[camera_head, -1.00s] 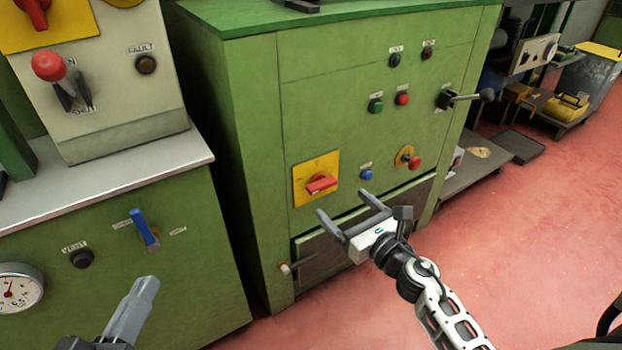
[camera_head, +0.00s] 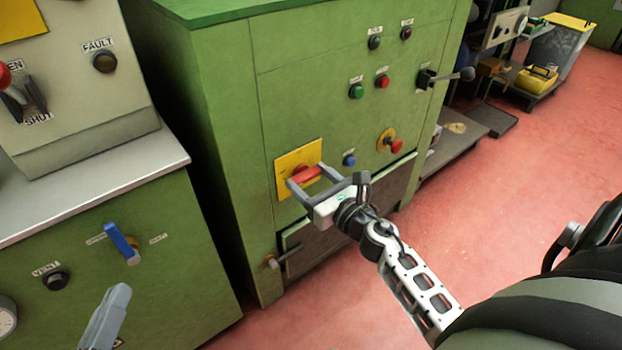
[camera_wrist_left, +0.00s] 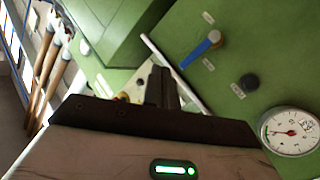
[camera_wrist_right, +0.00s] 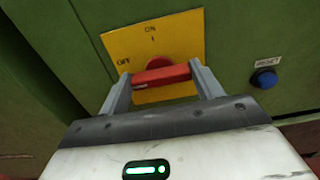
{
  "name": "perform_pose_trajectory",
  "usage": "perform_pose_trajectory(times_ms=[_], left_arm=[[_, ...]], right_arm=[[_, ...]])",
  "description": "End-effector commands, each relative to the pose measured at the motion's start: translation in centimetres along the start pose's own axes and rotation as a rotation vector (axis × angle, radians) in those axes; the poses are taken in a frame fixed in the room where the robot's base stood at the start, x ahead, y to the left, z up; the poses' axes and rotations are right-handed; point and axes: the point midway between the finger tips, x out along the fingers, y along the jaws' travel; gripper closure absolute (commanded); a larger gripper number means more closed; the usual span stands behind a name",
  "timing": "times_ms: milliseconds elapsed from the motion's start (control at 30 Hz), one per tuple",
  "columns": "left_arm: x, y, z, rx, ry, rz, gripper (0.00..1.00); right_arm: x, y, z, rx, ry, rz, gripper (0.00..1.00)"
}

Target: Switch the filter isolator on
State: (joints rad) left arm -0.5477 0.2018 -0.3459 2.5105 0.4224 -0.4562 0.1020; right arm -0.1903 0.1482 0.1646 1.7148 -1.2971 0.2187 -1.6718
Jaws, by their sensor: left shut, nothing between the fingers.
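The isolator is a yellow plate (camera_head: 284,184) with a red rotary handle (camera_head: 309,173) on the green cabinet's front. In the right wrist view the plate (camera_wrist_right: 125,47) reads ON at the top and OFF at the left, and the red handle (camera_wrist_right: 160,76) lies nearly level, its left end toward OFF. My right gripper (camera_head: 307,177) is open, its fingers at either end of the handle; I cannot tell whether they touch it. My left gripper (camera_head: 121,294) is shut and empty, low before the left machine; it also shows in the left wrist view (camera_wrist_left: 163,80).
A blue button (camera_head: 349,160) and a red knob on a yellow disc (camera_head: 391,143) sit right of the isolator. A black lever (camera_head: 447,76) sticks out further right. A blue valve lever (camera_head: 122,243) is on the left machine.

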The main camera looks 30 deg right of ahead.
Motion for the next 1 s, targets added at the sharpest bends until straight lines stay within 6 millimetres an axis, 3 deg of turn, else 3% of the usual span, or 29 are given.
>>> perform_pose_trajectory(times_ms=[467, 1000], left_arm=[[0.03, 0.18, -0.07, -0.008, -0.011, 0.001, 1.0], [0.04, -0.31, 0.14, 0.042, -0.043, -0.039, 1.0]], right_arm=[[-0.01, -0.05, 0.04, 0.106, 0.001, 0.0, 0.57], [0.02, -0.21, 0.13, 0.587, 0.0, 0.001, 0.57]])
